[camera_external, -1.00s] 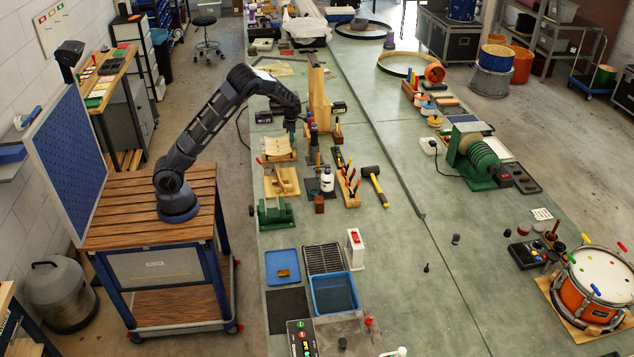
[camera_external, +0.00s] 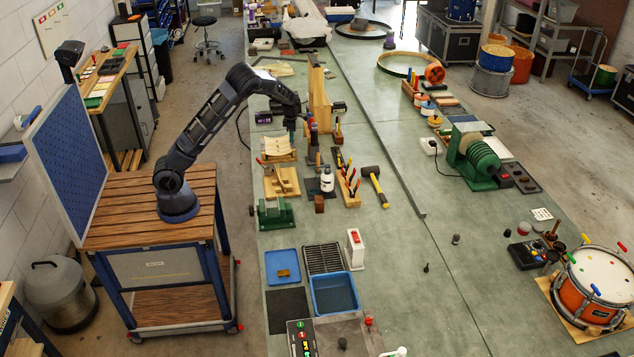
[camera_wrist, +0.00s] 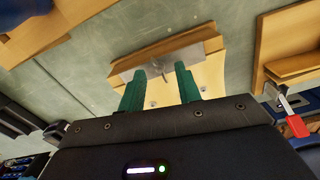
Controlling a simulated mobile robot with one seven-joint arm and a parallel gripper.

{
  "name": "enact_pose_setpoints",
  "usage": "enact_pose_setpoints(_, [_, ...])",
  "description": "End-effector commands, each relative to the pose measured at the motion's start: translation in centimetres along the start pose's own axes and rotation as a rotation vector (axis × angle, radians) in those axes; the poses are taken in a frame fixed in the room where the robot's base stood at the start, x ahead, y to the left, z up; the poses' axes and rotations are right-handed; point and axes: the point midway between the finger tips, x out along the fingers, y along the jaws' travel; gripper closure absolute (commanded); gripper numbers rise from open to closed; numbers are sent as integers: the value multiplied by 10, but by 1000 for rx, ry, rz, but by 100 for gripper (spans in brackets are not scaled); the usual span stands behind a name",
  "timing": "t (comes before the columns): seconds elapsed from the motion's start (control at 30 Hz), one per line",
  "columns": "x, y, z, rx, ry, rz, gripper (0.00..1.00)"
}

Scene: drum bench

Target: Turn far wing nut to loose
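My gripper (camera_wrist: 157,72) shows in the wrist view as two green fingers with a clear gap between them. A small dark fitting, perhaps a wing nut (camera_wrist: 158,69), lies in line with the gap, on a pale metal strip (camera_wrist: 190,55) fixed to a light wooden piece (camera_wrist: 205,75). I cannot tell whether the fingers touch it or which way its wings lie. In the external view my gripper (camera_external: 291,124) points down over the bench, near a light wooden fixture (camera_external: 278,148). The wing nuts are too small to make out there.
A tall wooden stand (camera_external: 319,95) rises just right of my gripper. An orange drum (camera_external: 592,285) sits far right. The middle of the bench (camera_external: 420,250) is mostly clear.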

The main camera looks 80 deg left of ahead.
Motion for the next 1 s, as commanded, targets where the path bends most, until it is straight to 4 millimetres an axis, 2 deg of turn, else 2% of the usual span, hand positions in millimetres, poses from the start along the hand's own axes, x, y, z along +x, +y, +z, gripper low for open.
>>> enact_pose_setpoints(0.3, [-56, 0, 1, 0, -4, 1, 66])
enact_pose_setpoints(0.5, [-85, 0, 1, 1, -4, 2, 66])
enact_pose_setpoints(0.7, [-98, 0, 0, -1, -1, 1, 66])
enact_pose_setpoints(1.0, [-100, 0, 0, -1, -1, 1, 66])
